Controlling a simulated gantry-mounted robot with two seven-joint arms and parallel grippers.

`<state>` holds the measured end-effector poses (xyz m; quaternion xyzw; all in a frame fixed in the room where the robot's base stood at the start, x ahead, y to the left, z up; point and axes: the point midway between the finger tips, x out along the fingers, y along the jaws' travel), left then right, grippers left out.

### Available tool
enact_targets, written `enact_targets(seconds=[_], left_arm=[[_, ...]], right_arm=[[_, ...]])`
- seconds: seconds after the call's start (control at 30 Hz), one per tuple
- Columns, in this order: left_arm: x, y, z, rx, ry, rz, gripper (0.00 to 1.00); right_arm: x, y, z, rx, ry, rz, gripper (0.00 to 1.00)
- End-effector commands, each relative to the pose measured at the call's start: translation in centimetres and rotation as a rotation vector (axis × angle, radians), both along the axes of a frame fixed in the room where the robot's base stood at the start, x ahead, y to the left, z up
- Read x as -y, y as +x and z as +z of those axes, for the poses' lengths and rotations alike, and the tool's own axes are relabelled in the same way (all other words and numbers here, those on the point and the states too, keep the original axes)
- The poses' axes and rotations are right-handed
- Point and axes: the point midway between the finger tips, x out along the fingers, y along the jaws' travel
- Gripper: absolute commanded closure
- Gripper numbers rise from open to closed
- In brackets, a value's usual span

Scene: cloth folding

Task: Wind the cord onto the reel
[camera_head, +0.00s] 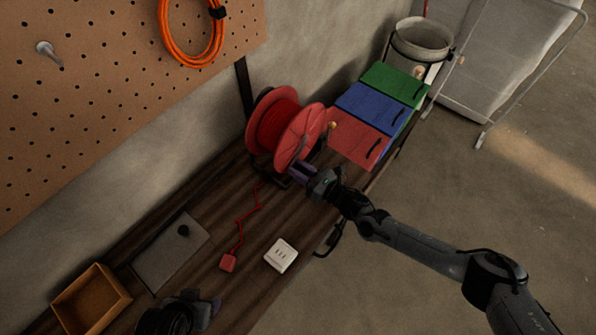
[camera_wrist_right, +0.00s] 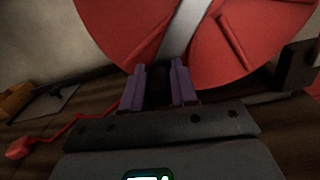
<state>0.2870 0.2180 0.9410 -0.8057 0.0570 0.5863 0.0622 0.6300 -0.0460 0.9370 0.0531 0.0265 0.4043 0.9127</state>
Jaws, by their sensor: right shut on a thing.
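The red reel (camera_head: 299,136) stands on the wooden bench against the wall, with red cord wound on its drum (camera_head: 271,122). It fills the top of the right wrist view (camera_wrist_right: 110,30), with a pale crank bar (camera_wrist_right: 187,28) across its face. My right gripper (camera_head: 300,172) is at the reel's lower front; its purple fingers (camera_wrist_right: 160,88) are shut on a dark crank handle (camera_wrist_right: 158,84) at the bar's lower end. Loose red cord (camera_head: 240,230) zigzags over the bench to a red plug (camera_head: 228,262). My left gripper (camera_head: 208,305) is low in the head view, its jaws unclear.
A white socket block (camera_head: 281,255) lies right of the plug. A grey plate (camera_head: 172,250) and an open wooden box (camera_head: 92,300) are on the left. Red (camera_head: 358,138), blue (camera_head: 372,106) and green (camera_head: 394,82) boxes stand beyond the reel. A bucket (camera_head: 421,45) is behind them.

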Motion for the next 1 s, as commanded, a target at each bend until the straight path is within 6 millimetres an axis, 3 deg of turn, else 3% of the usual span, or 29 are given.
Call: enact_targets(seconds=[0.47, 1.0], left_arm=[[-0.2, 0.0, -2.7, 0.000, 0.007, -0.004, 0.37], [0.2, 0.0, -3.2, 0.000, -0.007, 0.004, 0.37]], right_arm=[[1.7, 1.7, -1.7, 0.241, -0.234, 0.001, 1.00], [2.5, 2.4, -1.9, 0.232, -0.230, -0.003, 1.00]])
